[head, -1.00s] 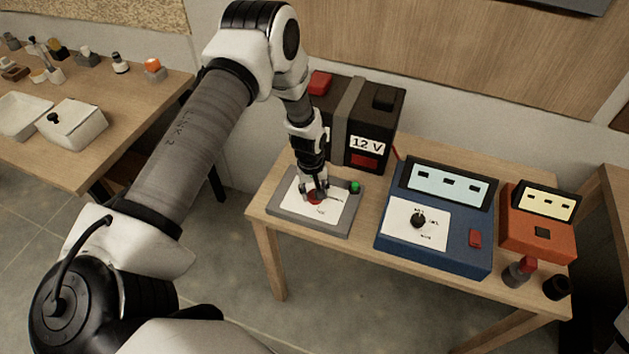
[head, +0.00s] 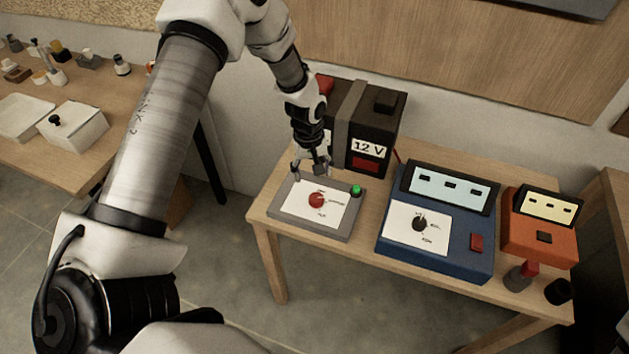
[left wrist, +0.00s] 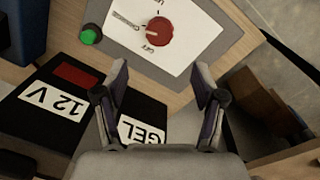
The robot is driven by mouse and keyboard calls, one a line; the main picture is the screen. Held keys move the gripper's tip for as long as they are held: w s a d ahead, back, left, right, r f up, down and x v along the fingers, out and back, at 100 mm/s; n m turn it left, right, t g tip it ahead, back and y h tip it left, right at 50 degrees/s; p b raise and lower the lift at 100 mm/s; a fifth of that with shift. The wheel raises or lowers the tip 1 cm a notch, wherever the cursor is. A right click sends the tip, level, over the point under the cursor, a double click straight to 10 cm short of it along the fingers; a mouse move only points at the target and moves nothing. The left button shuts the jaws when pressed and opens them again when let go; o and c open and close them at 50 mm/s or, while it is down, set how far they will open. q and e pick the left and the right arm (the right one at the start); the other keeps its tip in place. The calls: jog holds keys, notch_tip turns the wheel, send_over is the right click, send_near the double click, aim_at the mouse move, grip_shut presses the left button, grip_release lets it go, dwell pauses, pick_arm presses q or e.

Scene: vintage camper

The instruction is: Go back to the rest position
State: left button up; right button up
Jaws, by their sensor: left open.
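My left gripper (head: 309,172) is open and empty, in the air above the back edge of a grey switch panel (head: 279,220). The panel has a white label plate, a red knob (head: 317,200) and a green button or lamp (head: 356,189). In the left wrist view the red knob (left wrist: 159,30) lies beyond the two spread fingertips (left wrist: 162,80), clear of both. My right gripper is not in view.
A black 12 V battery (head: 382,130) stands right behind the panel, close to my left gripper. A blue meter box (head: 438,262) and an orange one (head: 540,240) stand to the right. A second table (head: 105,170) with small items is at left.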

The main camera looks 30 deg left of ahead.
pick_arm(q)
jog(key=shift+r, duration=0.85)
jog(key=shift+s, duration=0.1)
jog(key=shift+g, duration=0.6)
jog(key=s+f, duration=0.1)
jog(key=f, duration=0.1)
jog(key=s+f+b, duration=0.1)
jog(key=f, duration=0.1)
jog(key=s+f+b, duration=0.1)
jog(key=f, duration=0.1)
jog(key=shift+d, duration=0.4)
jog(key=shift+m+g, duration=0.3)
jog(key=shift+g, duration=0.3)
jog(key=s+f, duration=0.1)
jog(key=s+d+f+b, duration=0.1)
jog(key=s, duration=0.1)
jog(key=s+f, duration=0.1)
jog(key=f, duration=0.1)
jog(key=shift+s+d+f, duration=0.1)
jog(key=shift+s+d, duration=0.05)
jog(key=shift+d, duration=0.1)
jog(key=s+d+f+m+t+b, duration=0.1)
jog(key=s+d+f+m+b, duration=0.1)
jog(key=s, duration=0.8)
jog(key=s+d+f+m+b, duration=0.2)
jog(key=s+d+f+m, duration=0.3)
jog(key=s+f, duration=0.3)
jog(key=shift+s+f+m+t+y, duration=0.3)
jog(key=shift+s+m+t, duration=0.15)
jog(key=shift+s, duration=0.75)
